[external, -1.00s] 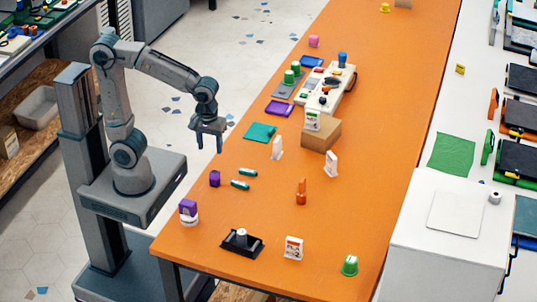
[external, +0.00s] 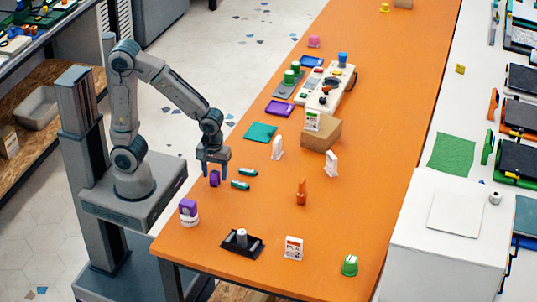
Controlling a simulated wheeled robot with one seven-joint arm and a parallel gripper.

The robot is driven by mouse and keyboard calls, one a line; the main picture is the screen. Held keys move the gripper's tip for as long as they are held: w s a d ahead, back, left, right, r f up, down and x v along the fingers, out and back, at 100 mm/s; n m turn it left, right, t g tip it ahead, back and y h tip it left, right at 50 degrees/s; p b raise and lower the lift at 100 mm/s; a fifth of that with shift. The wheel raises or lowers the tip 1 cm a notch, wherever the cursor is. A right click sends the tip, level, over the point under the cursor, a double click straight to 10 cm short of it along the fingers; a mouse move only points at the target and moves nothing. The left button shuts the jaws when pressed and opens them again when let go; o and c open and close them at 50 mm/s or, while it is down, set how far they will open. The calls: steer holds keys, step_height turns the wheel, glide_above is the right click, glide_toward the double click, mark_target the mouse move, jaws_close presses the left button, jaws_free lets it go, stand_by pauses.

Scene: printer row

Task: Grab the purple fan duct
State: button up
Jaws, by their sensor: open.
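A small purple block-like part (external: 214,179), which looks like the fan duct, sits on the orange table (external: 255,210) near its left edge. My gripper (external: 214,172) points down right at this part, with its fingers apart on either side of it in the picture. I cannot tell how far down the fingers reach around it. No contact shows. Another purple piece (external: 188,207) rests on a white round base nearer the front left edge.
Two teal cylinders (external: 240,185) lie just right of my gripper. A black holder (external: 241,243) stands toward the front. A teal sheet (external: 260,131), a white stand (external: 277,148) and a cardboard box (external: 321,134) are farther back.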

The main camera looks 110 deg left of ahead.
step_height(320, 180, down, 2)
steer(key=shift+f, duration=0.1)
steer(key=c, duration=0.8)
steer(key=shift+c, duration=0.2)
steer(key=shift+r, duration=0.2)
